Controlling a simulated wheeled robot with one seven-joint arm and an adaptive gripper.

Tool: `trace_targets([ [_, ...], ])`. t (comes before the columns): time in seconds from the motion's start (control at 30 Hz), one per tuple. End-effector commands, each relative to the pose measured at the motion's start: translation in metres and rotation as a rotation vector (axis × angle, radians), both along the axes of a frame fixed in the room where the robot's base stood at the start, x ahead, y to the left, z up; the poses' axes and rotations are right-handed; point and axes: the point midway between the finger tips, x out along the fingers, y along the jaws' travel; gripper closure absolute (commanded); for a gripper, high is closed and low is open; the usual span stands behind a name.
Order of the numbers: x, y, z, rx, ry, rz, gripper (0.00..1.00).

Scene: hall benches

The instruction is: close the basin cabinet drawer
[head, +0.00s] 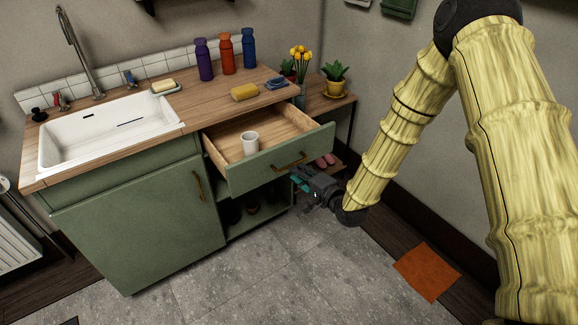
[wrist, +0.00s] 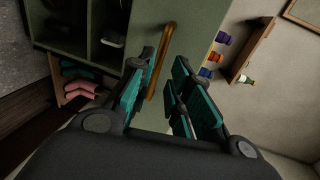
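The basin cabinet's green drawer (head: 283,161) is pulled out, and its wooden inside shows. A white cup (head: 250,143) stands in it. The drawer's brass bar handle (head: 289,161) is on its front face. My gripper (head: 300,180) is just in front of and below the drawer front, near the handle. In the wrist view my gripper (wrist: 164,80) is open, with teal finger pads apart. The handle (wrist: 161,58) shows past the fingertips, between them and nearer the left one. No contact can be made out.
The counter (head: 190,113) holds a white basin (head: 110,132), several bottles, a yellow sponge (head: 244,92) and blue items. A side table (head: 325,103) with plants stands right of the cabinet. Open shelves (head: 250,205) are below the drawer. The grey floor (head: 270,275) in front is clear.

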Motion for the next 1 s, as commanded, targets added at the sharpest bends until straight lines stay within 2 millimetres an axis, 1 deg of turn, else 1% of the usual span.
trace_targets([
  [0.03, 0.006, 0.006, -0.002, -0.003, -0.001, 0.003, 0.81],
  [0.2, 0.027, 0.021, -0.007, -0.003, -0.001, 0.002, 0.81],
  [0.4, 0.044, 0.032, -0.012, -0.003, 0.000, 0.000, 0.81],
  [0.57, 0.050, 0.037, -0.014, -0.003, 0.000, 0.000, 0.81],
  [0.83, 0.051, 0.037, -0.014, -0.002, 0.001, 0.000, 0.81],
  [0.87, 0.051, 0.037, -0.014, -0.002, 0.001, 0.000, 0.82],
  [0.9, 0.051, 0.037, -0.014, -0.002, 0.001, 0.000, 0.90],
  [0.97, 0.051, 0.037, -0.014, -0.002, 0.001, 0.000, 1.00],
  [1.0, 0.051, 0.037, -0.014, -0.002, 0.001, 0.000, 1.00],
])
